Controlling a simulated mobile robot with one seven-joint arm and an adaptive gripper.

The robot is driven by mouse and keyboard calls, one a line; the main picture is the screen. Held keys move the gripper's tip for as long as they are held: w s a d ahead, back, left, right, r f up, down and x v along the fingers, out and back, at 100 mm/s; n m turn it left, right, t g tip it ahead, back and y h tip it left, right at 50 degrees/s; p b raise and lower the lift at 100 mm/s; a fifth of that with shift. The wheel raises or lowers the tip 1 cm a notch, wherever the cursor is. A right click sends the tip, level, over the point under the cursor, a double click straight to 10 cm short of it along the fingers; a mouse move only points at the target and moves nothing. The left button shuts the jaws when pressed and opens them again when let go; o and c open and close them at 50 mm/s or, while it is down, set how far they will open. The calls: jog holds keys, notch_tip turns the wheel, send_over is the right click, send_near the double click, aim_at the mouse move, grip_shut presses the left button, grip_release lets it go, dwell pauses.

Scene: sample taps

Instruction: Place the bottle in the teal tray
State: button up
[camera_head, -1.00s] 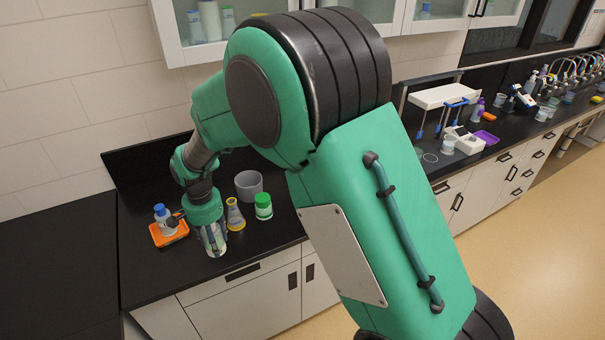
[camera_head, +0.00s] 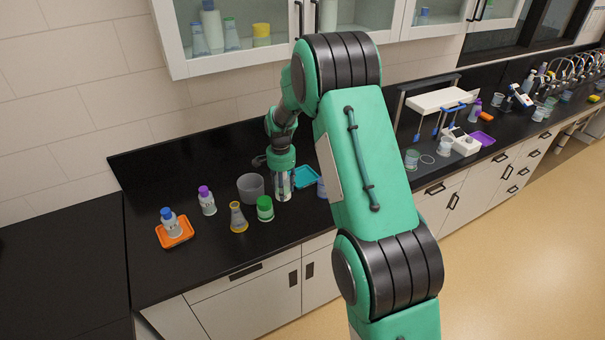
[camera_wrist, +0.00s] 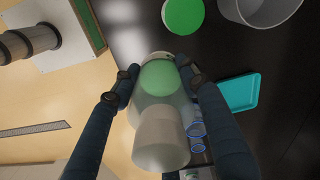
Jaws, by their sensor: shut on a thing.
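My gripper (camera_wrist: 158,76) is shut on a translucent bottle (camera_wrist: 160,143) with a green part showing inside its outline. In the head view my gripper (camera_head: 283,180) holds the bottle above the black counter, right of the grey beaker. The teal tray (camera_head: 306,176) lies just right of and behind my gripper, partly hidden by my arm. In the wrist view the teal tray (camera_wrist: 238,93) is to the right of the bottle, apart from it, and looks empty.
A green-lidded jar (camera_head: 265,209), yellow-ringed flask (camera_head: 238,222) and grey beaker (camera_head: 250,188) stand left of my gripper. A purple-capped bottle (camera_head: 207,204) and an orange tray (camera_head: 176,241) bearing a blue-capped bottle (camera_head: 170,226) are farther left. Blue-marked items (camera_wrist: 197,128) stand near the teal tray.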

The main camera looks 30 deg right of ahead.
jog(key=w+d+m+p, duration=0.1)
jog(key=d+p, duration=0.1)
jog(key=d, duration=0.9)
notch_tip(320, 180, down, 6)
jog(key=shift+r, duration=0.1)
jog(key=shift+w, duration=0.15)
jog(key=p, duration=0.1)
send_over(300, 184)
jog(key=shift+f, duration=0.75)
jog(key=shift+f, duration=0.15)
jog(key=shift+f+p, duration=0.45)
jog(key=shift+f, duration=1.15)
jog(key=shift+f, duration=0.35)
